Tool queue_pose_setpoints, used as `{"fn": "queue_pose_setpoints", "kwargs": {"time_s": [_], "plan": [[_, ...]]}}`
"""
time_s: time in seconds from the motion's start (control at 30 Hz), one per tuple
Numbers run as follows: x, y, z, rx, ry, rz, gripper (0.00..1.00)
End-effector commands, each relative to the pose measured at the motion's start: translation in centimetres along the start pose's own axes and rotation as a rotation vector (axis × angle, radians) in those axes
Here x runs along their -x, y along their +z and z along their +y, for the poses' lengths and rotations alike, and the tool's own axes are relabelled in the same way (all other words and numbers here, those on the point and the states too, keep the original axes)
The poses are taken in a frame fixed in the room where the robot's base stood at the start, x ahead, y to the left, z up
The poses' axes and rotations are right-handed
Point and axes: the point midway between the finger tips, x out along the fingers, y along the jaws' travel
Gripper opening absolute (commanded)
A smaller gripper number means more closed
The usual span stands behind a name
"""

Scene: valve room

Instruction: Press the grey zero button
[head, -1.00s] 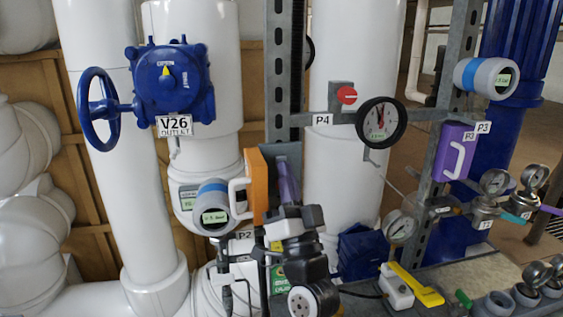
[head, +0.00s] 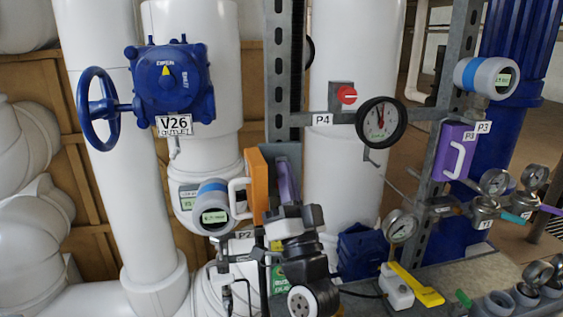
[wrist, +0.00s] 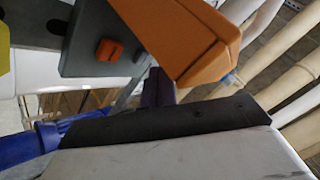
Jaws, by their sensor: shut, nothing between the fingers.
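I cannot make out a grey zero button in either view. A blue and grey transmitter (head: 213,205) with a small green display is left of the orange box (head: 257,180) with a white handle. My gripper (wrist: 165,118) shows as a dark bar over a pale body in the wrist view, and it looks shut and empty. The orange box is close above it in the wrist view (wrist: 180,40), beside a grey plate (wrist: 85,28) with a small orange knob (wrist: 108,50). In the head view my wrist hides the fingertips.
A purple piece (head: 287,180) stands right beside the orange box. A round gauge (head: 381,123), a red knob (head: 347,94) and another transmitter (head: 486,77) are to the right. The V26 valve (head: 170,85) is at upper left. A yellow lever (head: 415,285) sits at lower right.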

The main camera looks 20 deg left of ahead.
Motion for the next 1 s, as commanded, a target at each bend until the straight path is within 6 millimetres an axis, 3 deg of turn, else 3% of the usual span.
{"fn": "queue_pose_setpoints", "kwargs": {"time_s": [1.0], "plan": [[-0.6,0.44,0.46,0.001,0.001,0.0,0.0]]}}
